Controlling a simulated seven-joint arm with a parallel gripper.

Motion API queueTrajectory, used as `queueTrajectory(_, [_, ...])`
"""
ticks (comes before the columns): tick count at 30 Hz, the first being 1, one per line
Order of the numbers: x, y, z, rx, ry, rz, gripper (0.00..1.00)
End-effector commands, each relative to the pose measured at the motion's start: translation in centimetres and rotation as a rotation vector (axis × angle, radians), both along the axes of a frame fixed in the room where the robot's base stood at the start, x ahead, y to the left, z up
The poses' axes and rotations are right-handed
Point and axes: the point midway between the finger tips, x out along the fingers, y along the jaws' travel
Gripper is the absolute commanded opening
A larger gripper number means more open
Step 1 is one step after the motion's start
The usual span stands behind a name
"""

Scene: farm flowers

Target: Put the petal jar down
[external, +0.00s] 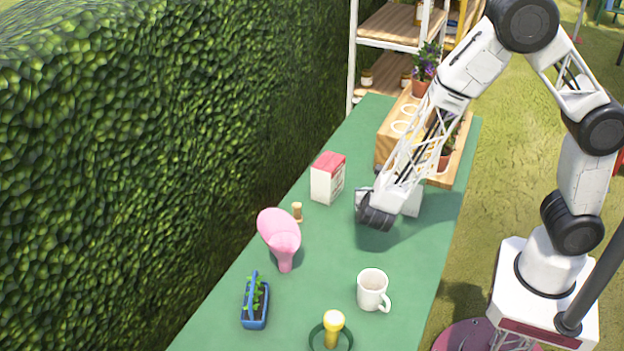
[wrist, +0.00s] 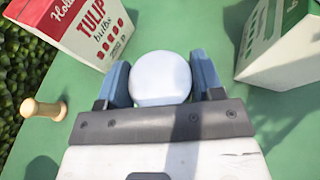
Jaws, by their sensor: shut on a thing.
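The petal jar (wrist: 161,78) shows in the wrist view as a round, smooth white top, seen from above. My gripper (wrist: 163,88) is shut on it, with a blue-grey finger against each side. The jar's body below the top is hidden, and I cannot tell whether it touches the table. In the external view my arm's end is over the middle of the green table (external: 330,245), to the right of the red-and-white box, and the jar is hidden behind it.
A tulip bulbs box (wrist: 78,28) stands left of the jar, a green-and-white box (wrist: 285,45) right. A wooden peg (wrist: 44,109) is further left.

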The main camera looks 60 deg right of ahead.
Motion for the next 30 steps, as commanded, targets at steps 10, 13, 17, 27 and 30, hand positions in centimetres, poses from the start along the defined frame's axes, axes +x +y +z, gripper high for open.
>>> queueTrajectory(10, [0.0, 0.0, -0.2, 0.000, 0.001, 0.000, 0.87])
queueTrajectory(13, [0.0, 0.0, -0.2, 0.000, 0.000, 0.000, 0.87])
queueTrajectory(17, [0.0, 0.0, -0.2, 0.000, 0.000, 0.000, 0.87])
queueTrajectory(27, [-0.3, 0.7, 0.4, -0.001, -0.001, 0.001, 0.87])
queueTrajectory(30, [-0.7, 1.5, 0.7, -0.001, -0.001, 0.001, 0.87])
